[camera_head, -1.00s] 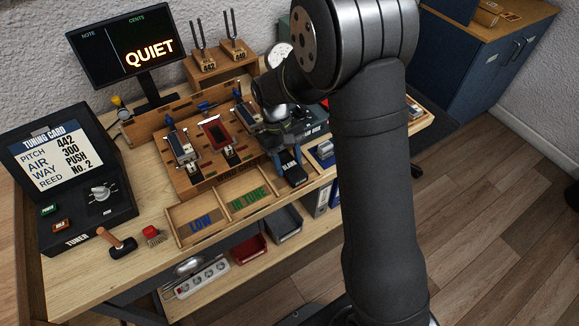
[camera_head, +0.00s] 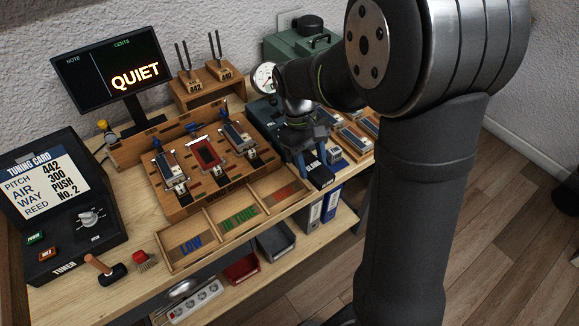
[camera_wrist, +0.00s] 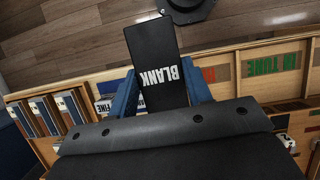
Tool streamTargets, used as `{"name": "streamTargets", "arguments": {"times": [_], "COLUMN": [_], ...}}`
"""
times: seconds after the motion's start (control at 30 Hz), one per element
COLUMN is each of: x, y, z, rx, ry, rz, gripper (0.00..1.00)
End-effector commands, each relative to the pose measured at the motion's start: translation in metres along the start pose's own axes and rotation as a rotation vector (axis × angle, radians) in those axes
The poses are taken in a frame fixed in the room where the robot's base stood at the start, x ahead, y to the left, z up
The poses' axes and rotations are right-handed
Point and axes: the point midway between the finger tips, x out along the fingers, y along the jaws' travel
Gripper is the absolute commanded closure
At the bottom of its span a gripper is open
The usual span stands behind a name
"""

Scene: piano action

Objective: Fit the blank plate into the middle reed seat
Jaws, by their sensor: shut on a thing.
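The blank plate (camera_wrist: 153,48) is a black block with white "BLANK" lettering. It also shows in the head view (camera_head: 319,174), off the right end of the sorting tray. My gripper (camera_wrist: 165,88) is shut on it, with a blue finger on each side, and it shows in the head view (camera_head: 308,158) too. The wooden reed block (camera_head: 180,208) stands left of my gripper. Its middle reed seat (camera_head: 207,153) is red, between two seats with grey reed plates (camera_head: 168,165) (camera_head: 238,136). The plate is apart from the block. I cannot tell the seat's depth.
The sorting tray (camera_head: 213,236), with LOW and IN TUNE compartments, lies along the block's front. Several small boxes and plates (camera_head: 352,138) sit right of my gripper. Tuning forks (camera_head: 190,67) and a monitor (camera_head: 108,75) stand behind. The tuner (camera_head: 75,235) is at left.

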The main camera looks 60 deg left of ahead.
Motion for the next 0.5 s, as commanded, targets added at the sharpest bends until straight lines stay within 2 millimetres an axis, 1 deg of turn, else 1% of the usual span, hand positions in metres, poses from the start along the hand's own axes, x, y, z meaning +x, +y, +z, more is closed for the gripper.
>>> {"name": "streamTargets", "arguments": {"times": [0.03,0.13,0.2,0.27,0.37,0.47,0.5], "x": [-0.003,-0.005,-0.008,-0.011,-0.021,-0.037,-0.044], "y": [0.006,0.014,0.017,0.018,0.014,0.005,-0.001], "z": [0.008,0.018,0.021,0.019,0.002,-0.027,-0.041], "rx": [0.004,0.003,0.002,0.002,0.003,0.008,0.012], "ry": [0.002,0.001,0.001,0.000,0.002,0.004,0.005], "rz": [-0.001,-0.001,0.000,0.000,0.001,0.002,0.002], "gripper": [0.81,0.81,0.81,0.81,0.81,0.81,0.81]}}
